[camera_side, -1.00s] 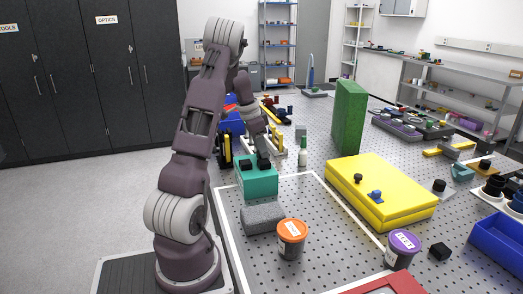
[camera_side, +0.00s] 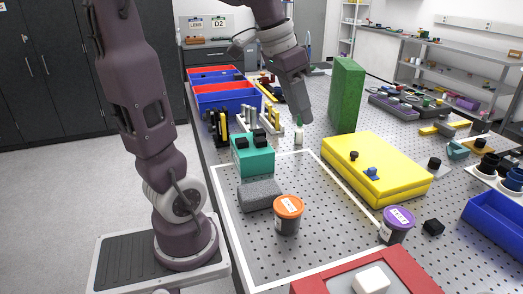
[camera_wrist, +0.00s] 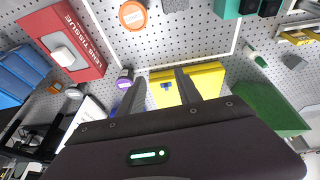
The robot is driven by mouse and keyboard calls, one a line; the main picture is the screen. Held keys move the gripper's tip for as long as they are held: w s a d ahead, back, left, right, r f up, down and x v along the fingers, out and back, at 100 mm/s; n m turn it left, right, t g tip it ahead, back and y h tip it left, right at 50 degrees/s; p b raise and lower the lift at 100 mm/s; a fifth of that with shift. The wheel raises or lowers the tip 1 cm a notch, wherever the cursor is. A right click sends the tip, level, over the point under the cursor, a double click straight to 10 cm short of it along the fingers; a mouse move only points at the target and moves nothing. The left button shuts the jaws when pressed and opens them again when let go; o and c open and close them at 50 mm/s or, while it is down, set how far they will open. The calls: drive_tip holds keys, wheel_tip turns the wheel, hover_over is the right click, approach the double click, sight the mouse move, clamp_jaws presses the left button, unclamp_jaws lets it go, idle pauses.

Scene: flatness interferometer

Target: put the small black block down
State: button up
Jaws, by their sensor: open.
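My gripper (camera_wrist: 160,84) is open in the wrist view, with nothing between its two fingers. In the side view my gripper (camera_side: 302,112) hangs in the air above the board, right of the teal block. Small black blocks (camera_side: 259,139) sit on top of the teal block (camera_side: 254,160); they also show at the top right of the wrist view (camera_wrist: 268,8). Another small black block (camera_side: 433,227) lies alone on the board, right of the purple-lidded jar. I cannot tell which one the task means.
A yellow case (camera_side: 377,165) and a tall green block (camera_side: 346,95) stand near my gripper. A grey block (camera_side: 260,195), an orange-lidded jar (camera_side: 287,215) and the purple-lidded jar (camera_side: 397,224) are in front. A red box (camera_side: 312,285) is at the front edge. Bare board lies between them.

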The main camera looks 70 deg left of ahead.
drive_tip(key=s+d+f+t, duration=0.1)
drive_tip(key=s+d+f, duration=0.3)
drive_tip(key=s+d, duration=0.8)
drive_tip(key=shift+d+f+t, duration=0.15)
drive_tip(key=shift+d+t, duration=0.15)
drive_tip(key=shift+d, duration=0.65)
